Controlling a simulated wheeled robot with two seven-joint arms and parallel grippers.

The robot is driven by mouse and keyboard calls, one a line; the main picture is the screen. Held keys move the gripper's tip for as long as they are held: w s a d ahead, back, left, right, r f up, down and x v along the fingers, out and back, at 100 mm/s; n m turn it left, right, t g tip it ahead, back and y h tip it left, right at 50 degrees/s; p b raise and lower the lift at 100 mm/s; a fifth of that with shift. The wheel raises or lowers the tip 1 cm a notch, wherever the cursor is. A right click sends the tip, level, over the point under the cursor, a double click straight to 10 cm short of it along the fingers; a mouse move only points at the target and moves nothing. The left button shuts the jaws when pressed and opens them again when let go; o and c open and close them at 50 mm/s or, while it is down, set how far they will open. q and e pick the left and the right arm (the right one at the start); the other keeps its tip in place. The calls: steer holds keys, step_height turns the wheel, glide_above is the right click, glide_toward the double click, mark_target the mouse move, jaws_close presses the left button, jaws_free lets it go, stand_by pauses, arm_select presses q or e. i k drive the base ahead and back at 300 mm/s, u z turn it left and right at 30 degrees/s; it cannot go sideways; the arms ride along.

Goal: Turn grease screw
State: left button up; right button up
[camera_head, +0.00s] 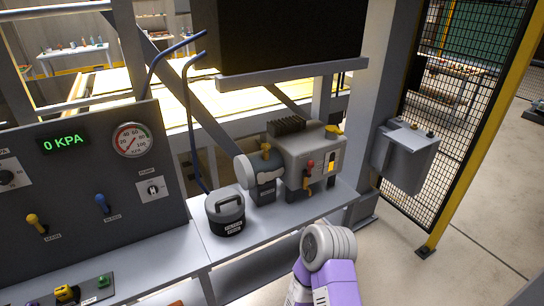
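A grey pump unit (311,155) stands on the shelf at centre right, with dark cooling fins on top. It has a yellow cap or knob (333,130) at its top right and a red-topped valve (310,168) on its front. A smaller grey cylinder-shaped part (246,171) joins its left side, with an orange piece (266,148) on top. I cannot tell which part is the grease screw. A purple and grey link of my arm shows at the bottom centre, in front of the shelf and apart from the pump. Neither gripper shows.
A dark filter canister (225,212) stands left of the pump. A control panel (80,175) with a gauge (132,139) and "0 KPA" display (64,143) fills the left. A grey box (404,155) and mesh fence (440,120) stand right. Floor is clear at lower right.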

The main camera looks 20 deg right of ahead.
mark_target(265, 146)
steer(key=k, duration=0.9)
steer(key=z, duration=1.15)
steer(key=i, duration=1.5)
steer(key=u, duration=0.35)
